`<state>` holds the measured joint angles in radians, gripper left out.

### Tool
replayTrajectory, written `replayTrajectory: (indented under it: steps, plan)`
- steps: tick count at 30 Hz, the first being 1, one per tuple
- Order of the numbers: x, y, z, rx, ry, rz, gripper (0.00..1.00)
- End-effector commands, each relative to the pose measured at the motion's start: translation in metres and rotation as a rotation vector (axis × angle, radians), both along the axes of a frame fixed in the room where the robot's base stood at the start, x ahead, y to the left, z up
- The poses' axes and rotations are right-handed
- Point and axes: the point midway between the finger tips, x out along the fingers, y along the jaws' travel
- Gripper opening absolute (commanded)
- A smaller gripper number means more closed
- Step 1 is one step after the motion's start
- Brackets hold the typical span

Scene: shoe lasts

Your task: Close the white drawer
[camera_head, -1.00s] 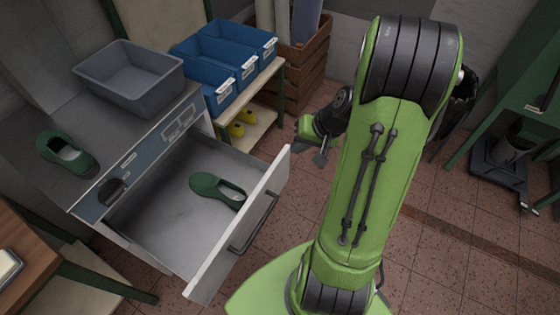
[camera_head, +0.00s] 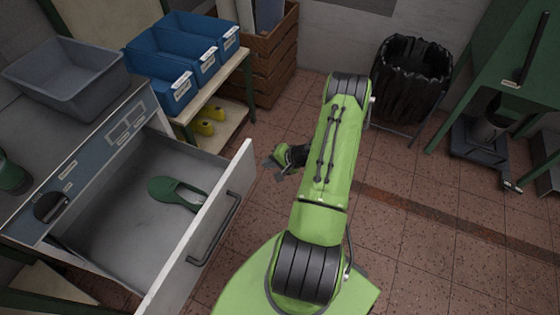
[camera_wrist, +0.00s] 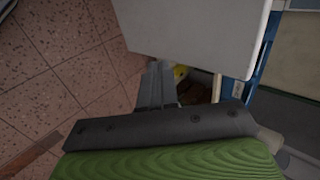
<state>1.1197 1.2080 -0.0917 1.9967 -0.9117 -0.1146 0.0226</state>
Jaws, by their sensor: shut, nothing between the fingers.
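The white drawer (camera_head: 232,190) stands pulled far out of the grey bench, its front panel facing lower right with a dark bar handle (camera_head: 214,230). In the wrist view the shut fingers (camera_wrist: 155,85) show close to the pale drawer front (camera_wrist: 195,35). I cannot tell from there whether they touch it.
A grey bin (camera_head: 68,80) and a green shoe (camera_head: 12,175) sit on the bench top. Blue bins (camera_head: 165,85) stand on a shelf behind the drawer. A wooden crate (camera_head: 270,65) and a black-lined bin (camera_head: 412,85) are further back.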

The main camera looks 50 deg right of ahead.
Motion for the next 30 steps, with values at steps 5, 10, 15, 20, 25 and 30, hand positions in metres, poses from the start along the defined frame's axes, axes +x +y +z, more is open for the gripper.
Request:
replayTrajectory:
  steps: [5,10,15,20,25,30]
  plan:
    - [0.028,0.01,0.001,-0.002,0.0,0.004,0.0]
    - [0.037,0.012,0.001,-0.001,0.001,0.001,0.0]
    - [0.037,0.012,0.002,-0.001,0.001,0.001,0.0]
    - [0.037,0.012,0.002,-0.001,0.001,0.001,0.0]
    - [0.048,0.016,0.001,-0.001,-0.001,0.003,0.0]
    - [0.075,0.025,0.001,-0.003,-0.004,0.007,0.0]
